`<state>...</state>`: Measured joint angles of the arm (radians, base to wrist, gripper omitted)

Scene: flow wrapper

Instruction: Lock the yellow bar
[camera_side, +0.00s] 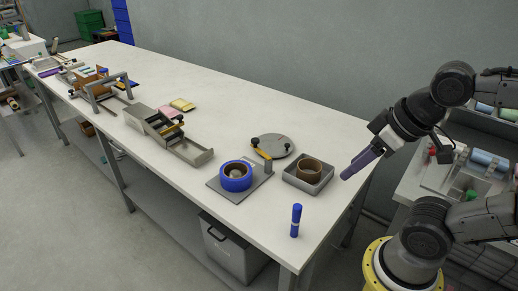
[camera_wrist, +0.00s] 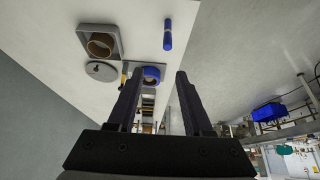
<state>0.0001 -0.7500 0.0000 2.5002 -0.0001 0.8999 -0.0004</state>
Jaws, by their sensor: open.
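A short yellow bar (camera_side: 262,153) with a black knob at its upper end slants above the grey bracket plate (camera_side: 258,186), beside the upright post. A blue ring-shaped roll (camera_side: 236,184) sits on that plate and also shows in the wrist view (camera_wrist: 151,72). I cannot tell how the bar is joined to the post. Another yellow piece (camera_side: 174,125) lies on the grey slide fixture (camera_side: 190,153). My gripper (camera_side: 346,176) is open and empty, held in the air right of the bar, beyond the square tray. Its fingers (camera_wrist: 158,74) partly cover the bracket area in the wrist view.
A round grey plate (camera_side: 278,144) with a small knob lies behind the bar. A square grey tray (camera_side: 325,184) holds a brown ring (camera_side: 308,169). The table's back strip (camera_side: 220,85) is clear.

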